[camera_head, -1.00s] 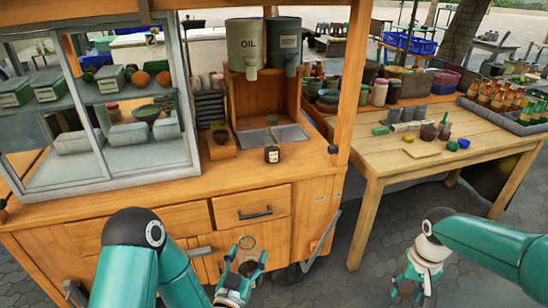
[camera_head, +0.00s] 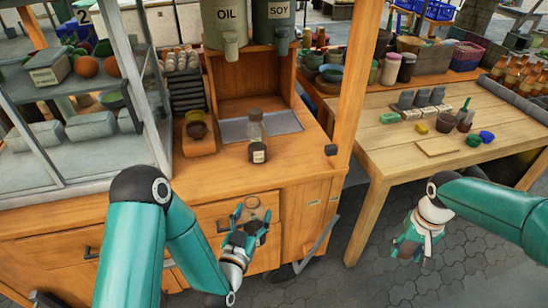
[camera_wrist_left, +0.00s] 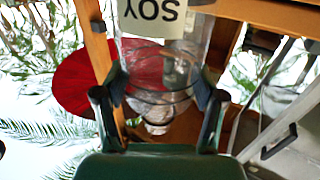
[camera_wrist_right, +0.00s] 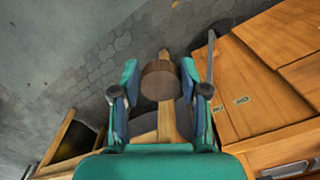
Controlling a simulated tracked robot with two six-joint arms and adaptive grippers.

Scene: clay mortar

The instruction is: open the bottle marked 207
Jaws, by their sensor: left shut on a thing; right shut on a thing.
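My left gripper (camera_head: 250,212) is low in front of the cart's drawers. In the left wrist view, its fingers (camera_wrist_left: 160,105) are shut on a clear glass bottle (camera_wrist_left: 160,75). A pale patch lettered SOY shows upside down there; I cannot tell whether it is on the glass or behind it. My right gripper (camera_head: 418,238) is apart from it, low in front of the side table. A clear bottle (camera_head: 257,140) with a small label stands upright on the counter. I cannot read 207 anywhere.
OIL (camera_head: 227,25) and SOY (camera_head: 273,20) dispensers stand above the cart counter (camera_head: 290,160). A glass case (camera_head: 80,110) fills the counter's left. A wooden post (camera_head: 350,95) rises between cart and side table (camera_head: 385,160), which bears cups and bowls. Paved floor is open between them.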

